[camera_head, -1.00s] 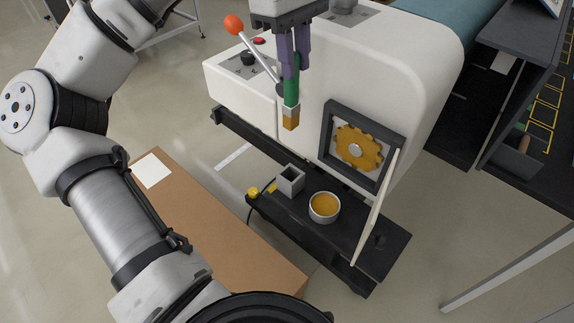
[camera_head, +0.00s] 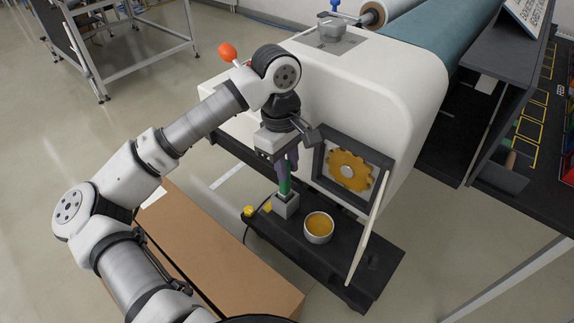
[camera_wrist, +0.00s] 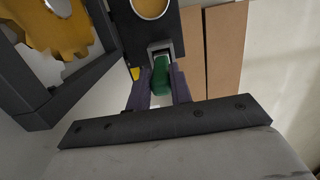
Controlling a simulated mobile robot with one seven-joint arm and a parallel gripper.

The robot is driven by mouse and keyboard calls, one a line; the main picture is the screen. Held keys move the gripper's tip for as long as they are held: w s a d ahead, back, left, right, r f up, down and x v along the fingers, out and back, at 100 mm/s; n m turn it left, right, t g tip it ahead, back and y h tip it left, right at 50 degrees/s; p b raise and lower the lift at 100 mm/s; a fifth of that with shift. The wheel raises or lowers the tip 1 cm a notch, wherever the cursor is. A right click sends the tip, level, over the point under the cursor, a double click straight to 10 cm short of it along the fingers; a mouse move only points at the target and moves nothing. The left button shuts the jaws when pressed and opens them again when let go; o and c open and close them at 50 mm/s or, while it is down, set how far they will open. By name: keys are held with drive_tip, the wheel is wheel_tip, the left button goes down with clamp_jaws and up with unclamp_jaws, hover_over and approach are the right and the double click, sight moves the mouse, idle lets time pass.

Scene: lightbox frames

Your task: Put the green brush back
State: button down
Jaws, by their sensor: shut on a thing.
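The green brush (camera_head: 285,186) is held upright between the purple fingers of my gripper (camera_head: 286,172). Its lower end meets the square grey holder (camera_head: 287,209), and its bristles are hidden, seemingly inside the holder. In the wrist view the green handle (camera_wrist: 160,88) lies between both fingers (camera_wrist: 160,80). There it lines up with the holder's opening (camera_wrist: 160,46).
A round cup of orange-yellow material (camera_head: 318,228) stands right of the holder on the black shelf (camera_head: 340,262). A framed yellow gear (camera_head: 349,171) and an open pale door (camera_head: 366,232) are close by. A cardboard box (camera_head: 225,262) lies left.

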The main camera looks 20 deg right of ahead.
drive_tip(key=shift+f, duration=0.65)
drive_tip(key=shift+f, duration=0.2)
drive_tip(key=c, duration=1.3)
unclamp_jaws()
drive_tip(key=shift+r, duration=0.1)
drive_tip(key=shift+o, duration=0.2)
drive_tip(key=shift+r, duration=0.15)
wheel_tip(320, 180, up, 12)
drive_tip(key=w+b, duration=0.1)
drive_tip(key=shift+a+b, duration=0.4)
